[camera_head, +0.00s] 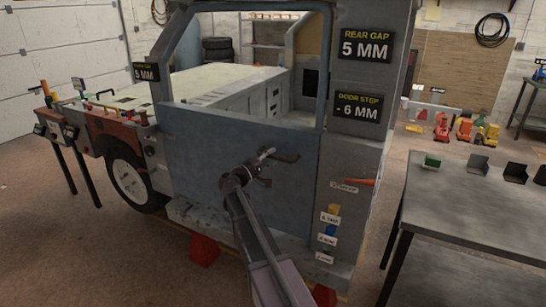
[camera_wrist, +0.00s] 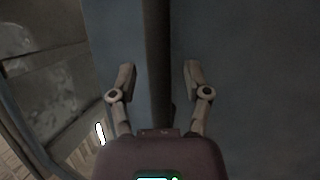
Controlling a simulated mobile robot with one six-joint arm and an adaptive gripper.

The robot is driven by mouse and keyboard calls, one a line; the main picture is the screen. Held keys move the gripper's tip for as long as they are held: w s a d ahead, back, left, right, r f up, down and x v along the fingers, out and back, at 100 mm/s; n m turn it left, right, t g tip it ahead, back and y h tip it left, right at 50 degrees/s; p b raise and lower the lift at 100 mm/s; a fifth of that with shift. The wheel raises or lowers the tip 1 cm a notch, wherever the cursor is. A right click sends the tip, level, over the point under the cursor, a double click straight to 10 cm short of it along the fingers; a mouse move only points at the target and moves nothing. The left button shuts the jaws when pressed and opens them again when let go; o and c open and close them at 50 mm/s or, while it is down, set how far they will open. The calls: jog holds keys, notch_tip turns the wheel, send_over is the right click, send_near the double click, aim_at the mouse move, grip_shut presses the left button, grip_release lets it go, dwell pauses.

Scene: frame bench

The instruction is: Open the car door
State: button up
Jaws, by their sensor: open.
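The car door (camera_head: 215,145) is a blue-grey panel with an open window frame, on the side of the car body. In the head view it sits in its opening with no wide gap showing. A dark handle (camera_head: 288,158) is on its right part. My gripper (camera_head: 266,156) is in front of the door, close to the handle's left end. In the wrist view my gripper (camera_wrist: 158,78) is open, its fingers apart on either side of a dark upright bar or gap (camera_wrist: 158,50). I cannot tell whether this is the handle, or whether the fingers touch anything.
A metal table (camera_head: 480,215) stands at the right with small bins on it. A red wedge (camera_head: 204,250) lies under the car. A cluttered side bench (camera_head: 75,115) is by the front wheel (camera_head: 130,180). The floor between the car and the table is narrow.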

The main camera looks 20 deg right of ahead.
jog(key=shift+d, duration=0.2)
grip_shut()
